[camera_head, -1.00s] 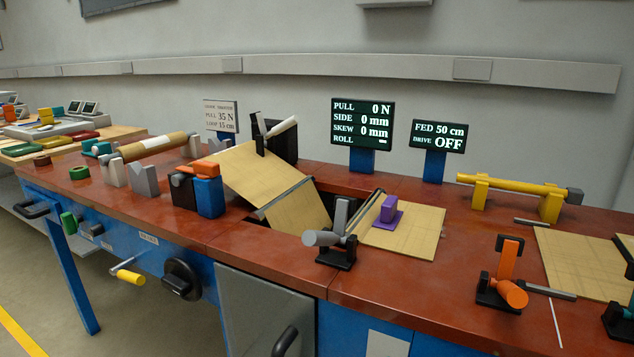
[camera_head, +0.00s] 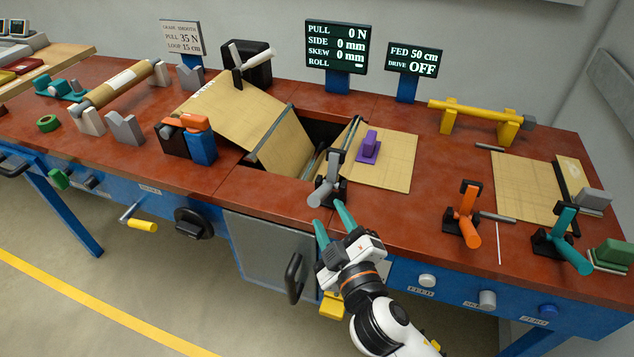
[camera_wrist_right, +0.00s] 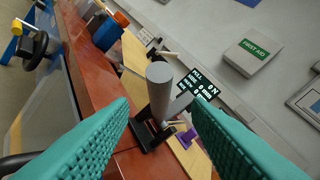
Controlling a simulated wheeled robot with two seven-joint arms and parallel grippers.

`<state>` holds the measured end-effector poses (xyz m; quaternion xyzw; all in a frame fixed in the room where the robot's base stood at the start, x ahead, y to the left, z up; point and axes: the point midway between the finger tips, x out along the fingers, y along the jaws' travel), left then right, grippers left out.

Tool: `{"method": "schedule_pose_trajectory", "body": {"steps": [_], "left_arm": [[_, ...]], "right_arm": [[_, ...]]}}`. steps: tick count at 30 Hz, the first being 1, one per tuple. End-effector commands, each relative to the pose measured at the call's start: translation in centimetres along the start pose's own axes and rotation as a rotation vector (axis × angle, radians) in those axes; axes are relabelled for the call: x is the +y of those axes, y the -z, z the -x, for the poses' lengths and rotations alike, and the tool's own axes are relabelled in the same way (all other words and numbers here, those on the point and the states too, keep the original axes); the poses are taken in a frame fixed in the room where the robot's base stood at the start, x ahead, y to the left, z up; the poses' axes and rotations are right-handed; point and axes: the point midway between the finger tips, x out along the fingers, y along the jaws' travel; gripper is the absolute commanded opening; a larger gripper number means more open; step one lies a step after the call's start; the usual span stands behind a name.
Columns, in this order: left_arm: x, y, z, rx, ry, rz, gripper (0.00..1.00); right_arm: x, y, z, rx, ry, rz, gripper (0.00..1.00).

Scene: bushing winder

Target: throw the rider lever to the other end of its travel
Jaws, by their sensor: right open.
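A grey-handled lever (camera_head: 326,190) on a black base stands at the table's front edge, by the opening. I read no name on it, so I cannot confirm it is the rider lever. Its thick grey grip leans toward the front. My right gripper (camera_head: 333,222) is open just in front of it, teal fingers pointing at it. In the right wrist view the grey grip (camera_wrist_right: 159,88) shows between the two spread fingers, with no clear contact. Part of the lever base is hidden there. My left gripper is not in view.
An orange lever (camera_head: 467,215) and a teal lever (camera_head: 562,238) stand to the right. A purple block (camera_head: 369,146) sits on the tan board (camera_head: 398,172) behind the grey lever. A white-handled lever (camera_head: 238,62) stands at the back. The front panel has knobs below the table edge.

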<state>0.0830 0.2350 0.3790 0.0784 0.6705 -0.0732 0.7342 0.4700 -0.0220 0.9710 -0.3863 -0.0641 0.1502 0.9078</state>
Motion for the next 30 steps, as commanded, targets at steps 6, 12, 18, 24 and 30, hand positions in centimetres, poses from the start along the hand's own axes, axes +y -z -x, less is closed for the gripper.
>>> {"method": "schedule_pose_trajectory", "body": {"steps": [6, 12, 18, 24, 30], "left_arm": [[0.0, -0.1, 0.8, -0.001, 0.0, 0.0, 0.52], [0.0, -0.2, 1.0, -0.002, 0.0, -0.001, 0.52], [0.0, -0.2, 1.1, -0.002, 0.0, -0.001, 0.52], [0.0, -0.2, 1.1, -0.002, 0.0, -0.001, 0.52], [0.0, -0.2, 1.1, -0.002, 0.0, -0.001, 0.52]], "right_arm": [[-0.1, -0.2, -4.6, -0.002, 0.001, 0.002, 0.44], [0.0, -0.1, -7.4, -0.001, -0.001, -0.001, 0.44], [0.0, -0.1, -8.4, -0.001, -0.002, -0.002, 0.44], [0.0, 0.0, -8.4, -0.001, -0.002, -0.002, 0.44], [0.0, 0.0, -8.4, -0.001, -0.001, -0.002, 0.18]]}}
